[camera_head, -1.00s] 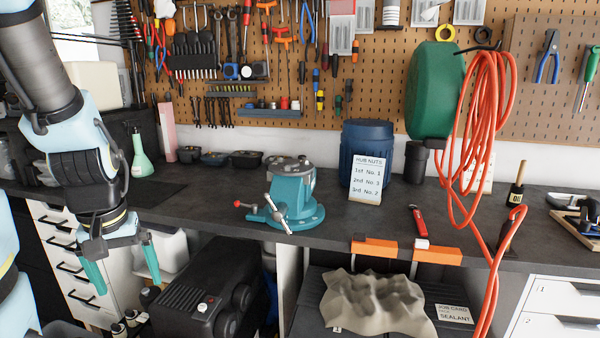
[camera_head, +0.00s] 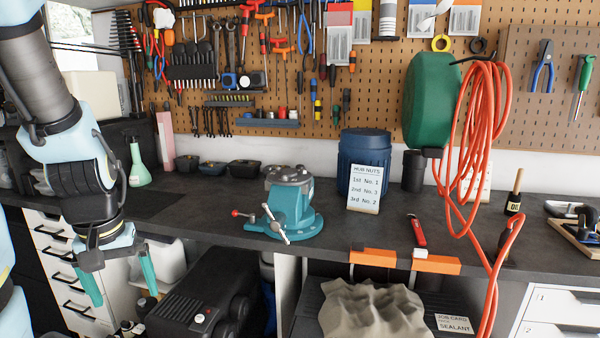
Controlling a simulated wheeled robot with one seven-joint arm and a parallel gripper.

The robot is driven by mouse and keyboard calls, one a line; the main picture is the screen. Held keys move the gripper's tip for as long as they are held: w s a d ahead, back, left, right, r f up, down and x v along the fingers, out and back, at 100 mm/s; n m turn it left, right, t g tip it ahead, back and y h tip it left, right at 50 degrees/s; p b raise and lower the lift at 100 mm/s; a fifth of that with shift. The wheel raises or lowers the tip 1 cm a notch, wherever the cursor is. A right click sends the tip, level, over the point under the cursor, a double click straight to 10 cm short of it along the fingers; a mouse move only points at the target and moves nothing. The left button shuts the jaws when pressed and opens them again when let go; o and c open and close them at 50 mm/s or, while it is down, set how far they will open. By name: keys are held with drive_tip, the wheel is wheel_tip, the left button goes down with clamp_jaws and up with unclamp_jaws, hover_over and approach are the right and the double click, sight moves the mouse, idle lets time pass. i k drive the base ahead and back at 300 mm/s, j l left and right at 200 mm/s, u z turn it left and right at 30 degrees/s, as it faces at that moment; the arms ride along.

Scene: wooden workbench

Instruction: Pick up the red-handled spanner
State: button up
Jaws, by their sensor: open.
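My gripper (camera_head: 119,280) hangs at the left, in front of the bench edge, with its two teal fingers apart and nothing between them. A long red-handled tool (camera_head: 245,22) hangs on the pegboard beside bare metal spanners (camera_head: 217,40); I cannot tell for sure that it is a spanner. A short red-handled tool (camera_head: 417,231) lies on the bench near its front edge, right of centre; its type is too small to tell. My gripper is well left of both and touches neither.
A teal vise (camera_head: 290,210) stands at the bench's front edge. A sign (camera_head: 368,188) leans by a blue drum (camera_head: 363,150). Orange hose (camera_head: 484,140) hangs down over the bench at right. Orange clamps (camera_head: 373,257) grip the front edge. Bare bench top (camera_head: 345,235) lies between vise and red tool.

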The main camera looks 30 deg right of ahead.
sight(418, 231)
drive_tip(key=k+l+u, duration=0.1)
drive_tip(key=l, duration=0.3)
drive_tip(key=k+l+u, duration=0.15)
drive_tip(key=l, duration=0.25)
drive_tip(key=k+l+u, duration=0.1)
drive_tip(key=l, duration=0.3)
drive_tip(key=k+l+u, duration=0.1)
drive_tip(key=l, duration=0.25)
drive_tip(key=k+l+u, duration=0.1)
drive_tip(key=l, duration=0.25)
drive_tip(key=k, duration=0.05)
